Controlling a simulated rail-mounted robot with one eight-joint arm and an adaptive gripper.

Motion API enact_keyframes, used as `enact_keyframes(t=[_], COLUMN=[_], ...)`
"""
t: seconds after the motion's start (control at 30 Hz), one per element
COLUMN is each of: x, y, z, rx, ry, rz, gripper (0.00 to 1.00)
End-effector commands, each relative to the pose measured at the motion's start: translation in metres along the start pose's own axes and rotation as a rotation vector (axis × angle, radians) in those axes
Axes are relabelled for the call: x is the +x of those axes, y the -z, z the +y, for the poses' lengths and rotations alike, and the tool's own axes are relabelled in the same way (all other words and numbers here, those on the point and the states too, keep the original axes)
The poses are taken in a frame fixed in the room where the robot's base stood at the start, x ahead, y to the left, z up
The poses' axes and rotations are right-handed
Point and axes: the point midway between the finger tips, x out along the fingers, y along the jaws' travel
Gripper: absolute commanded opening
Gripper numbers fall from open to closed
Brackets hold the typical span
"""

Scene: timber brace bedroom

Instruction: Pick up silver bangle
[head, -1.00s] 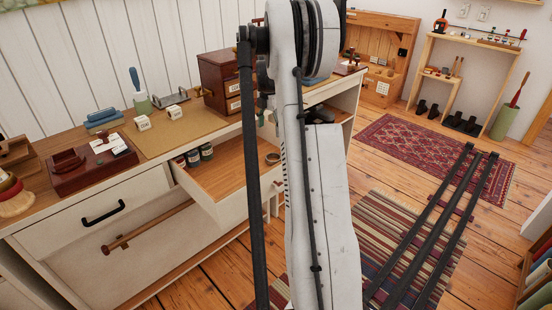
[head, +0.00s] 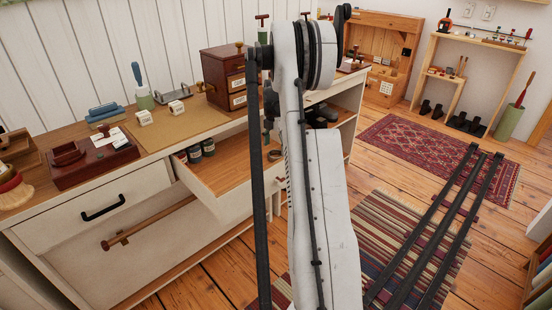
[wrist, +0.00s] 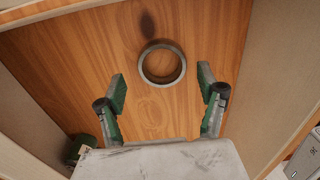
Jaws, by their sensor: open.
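The silver bangle (wrist: 162,84) is a grey ring lying flat on the wooden floor of the open drawer (wrist: 60,60), in the upper middle of the wrist view. In the head view it shows as a small dark ring (head: 275,155) at the drawer's right end, just right of my arm's dark bar. My gripper (wrist: 161,80) is open and empty. Its green-padded fingers stand apart, one to each side of the bangle and slightly nearer the camera, not touching it. In the head view my gripper is mostly hidden behind my arm.
Drawer walls rise on both sides, the right one (wrist: 258,90) pale. Small dark jars (head: 195,152) stand at the drawer's left end; one (wrist: 78,148) shows at the wrist view's lower left. The desktop above holds a cork mat (head: 180,128) and a small chest (head: 222,75).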

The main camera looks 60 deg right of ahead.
Motion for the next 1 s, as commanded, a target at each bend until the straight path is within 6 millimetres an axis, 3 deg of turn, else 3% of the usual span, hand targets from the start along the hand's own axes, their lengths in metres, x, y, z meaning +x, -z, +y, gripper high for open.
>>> enact_keyframes(t=[0.2,0.47,0.83,1.0], x=[0.032,0.035,0.035,0.035], y=[-0.001,-0.001,-0.001,-0.001], z=[-0.003,-0.003,-0.003,-0.003], rx=[0.000,0.000,0.000,0.000], ry=[0.000,0.000,0.000,0.000], rz=[0.000,0.000,0.000,0.000], gripper=[0.70,0.70,0.24,0.21])
